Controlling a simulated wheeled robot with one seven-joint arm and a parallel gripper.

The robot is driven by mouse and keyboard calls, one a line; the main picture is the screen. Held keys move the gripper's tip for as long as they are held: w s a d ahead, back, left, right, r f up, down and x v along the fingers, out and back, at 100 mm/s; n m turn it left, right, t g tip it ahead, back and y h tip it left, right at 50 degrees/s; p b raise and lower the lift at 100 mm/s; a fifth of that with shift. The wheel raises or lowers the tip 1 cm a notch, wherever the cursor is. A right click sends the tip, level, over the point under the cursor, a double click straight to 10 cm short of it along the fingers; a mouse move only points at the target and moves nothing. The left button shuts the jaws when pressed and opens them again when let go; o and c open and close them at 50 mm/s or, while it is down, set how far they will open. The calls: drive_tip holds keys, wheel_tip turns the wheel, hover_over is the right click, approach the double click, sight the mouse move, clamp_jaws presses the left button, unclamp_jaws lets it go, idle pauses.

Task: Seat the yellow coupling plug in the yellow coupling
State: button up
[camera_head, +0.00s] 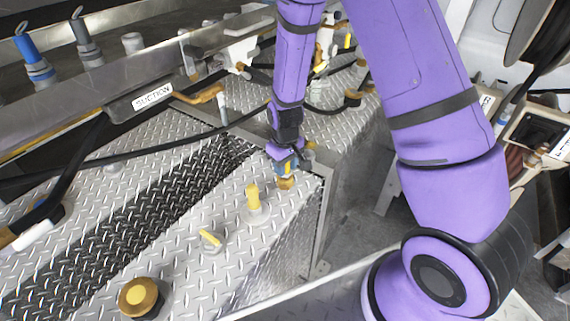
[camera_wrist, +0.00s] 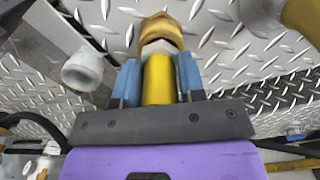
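My gripper (camera_head: 286,172) is low over the diamond-plate deck near its right edge. In the wrist view its two blue fingers (camera_wrist: 158,72) lie against both sides of a yellow cylinder, which looks like the yellow coupling plug (camera_wrist: 158,82). A pale hex collar and a brass rounded end (camera_wrist: 161,30) show beyond it. I cannot tell whether the brass end belongs to the plug or to something beneath. A brass round fitting with a yellow centre (camera_head: 140,297) sits on the deck at the front left. I cannot tell for certain which fitting is the yellow coupling.
A yellow post on a grey base (camera_head: 253,197) stands just left of my gripper, with a yellow-handled fitting (camera_head: 210,239) nearer. A black hose (camera_head: 150,153) crosses the deck behind. A grey pipe end (camera_wrist: 83,71) shows left in the wrist view. Blue-grey plugs (camera_head: 37,65) stand at the back left.

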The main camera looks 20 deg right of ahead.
drive_tip(key=shift+o, duration=1.4)
drive_tip(key=shift+r, duration=0.15)
wheel_tip(320, 180, up, 12)
drive_tip(key=shift+r, duration=0.2)
drive_tip(key=s+d+r+m+t, duration=0.1)
drive_tip(key=s+d+r, duration=0.1)
drive_tip(key=s+r, duration=0.5)
drive_tip(key=s+d+r+m+t, duration=0.1)
drive_tip(key=s+d+r+t, duration=0.15)
drive_tip(key=r, duration=0.85)
drive_tip(key=s+d+r+m+t, duration=0.1)
drive_tip(key=s+r, duration=0.3)
drive_tip(key=s, duration=0.3)
drive_tip(key=s+d+r, duration=0.1)
drive_tip(key=s+r, duration=0.3)
drive_tip(key=s, duration=0.4)
drive_tip(key=shift+s+d+m+t, duration=0.15)
drive_tip(key=shift+s+m+t, duration=0.15)
drive_tip(key=shift+m+t, duration=0.1)
drive_tip(key=shift+w, duration=0.2)
